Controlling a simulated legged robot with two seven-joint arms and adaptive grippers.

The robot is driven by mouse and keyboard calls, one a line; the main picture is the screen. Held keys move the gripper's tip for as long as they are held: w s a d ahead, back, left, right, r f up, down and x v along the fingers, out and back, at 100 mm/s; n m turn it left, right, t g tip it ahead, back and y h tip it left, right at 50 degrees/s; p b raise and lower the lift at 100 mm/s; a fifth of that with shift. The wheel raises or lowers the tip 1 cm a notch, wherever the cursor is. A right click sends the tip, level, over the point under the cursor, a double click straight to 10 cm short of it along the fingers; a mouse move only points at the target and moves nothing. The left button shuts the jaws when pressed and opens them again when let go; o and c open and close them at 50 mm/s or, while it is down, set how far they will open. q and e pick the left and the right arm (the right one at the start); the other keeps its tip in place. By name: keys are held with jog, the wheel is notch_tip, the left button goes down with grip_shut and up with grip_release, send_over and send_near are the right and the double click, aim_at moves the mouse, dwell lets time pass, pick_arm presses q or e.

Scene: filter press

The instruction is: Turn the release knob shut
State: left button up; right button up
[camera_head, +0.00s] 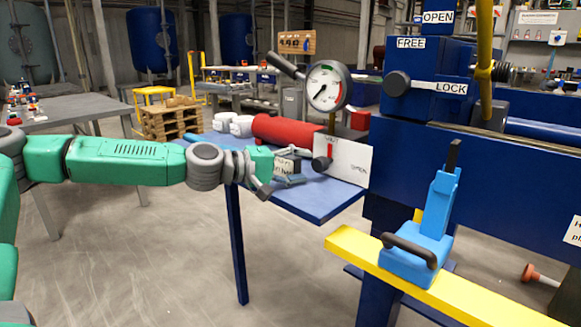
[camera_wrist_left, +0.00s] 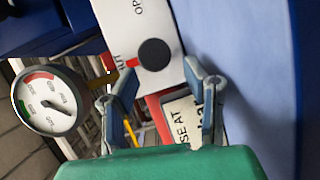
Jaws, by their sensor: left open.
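The release knob (camera_head: 321,163) is a round black knob on a white plate (camera_head: 350,163) beside the pressure gauge (camera_head: 328,86). The plate is lettered OPEN at its right, and a red strip stands above the knob. In the left wrist view the knob (camera_wrist_left: 154,55) lies beyond the fingertips, roughly between them, with the red strip beside it at the partly hidden SHUT lettering. My left gripper (camera_head: 288,172) is open and empty, just left of the knob; it appears apart from it. Its spread fingers (camera_wrist_left: 163,80) show in the left wrist view. My right gripper is not in view.
A blue table (camera_head: 315,203) carries a red cylinder (camera_head: 285,132) behind the gripper. A lever with a black grip (camera_head: 288,67) rises beside the gauge. A small sign (camera_wrist_left: 182,122) is behind the fingers. A blue handled device (camera_head: 418,253) stands on a yellow beam (camera_head: 470,296) at right.

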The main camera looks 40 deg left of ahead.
pick_arm(q)
jog(key=shift+s+a+r, duration=0.2)
jog(key=shift+s+a, duration=0.2)
jog(key=shift+s, duration=0.15)
jog(key=shift+s+a, duration=0.15)
jog(key=shift+s, duration=0.3)
jog(key=shift+s, duration=0.15)
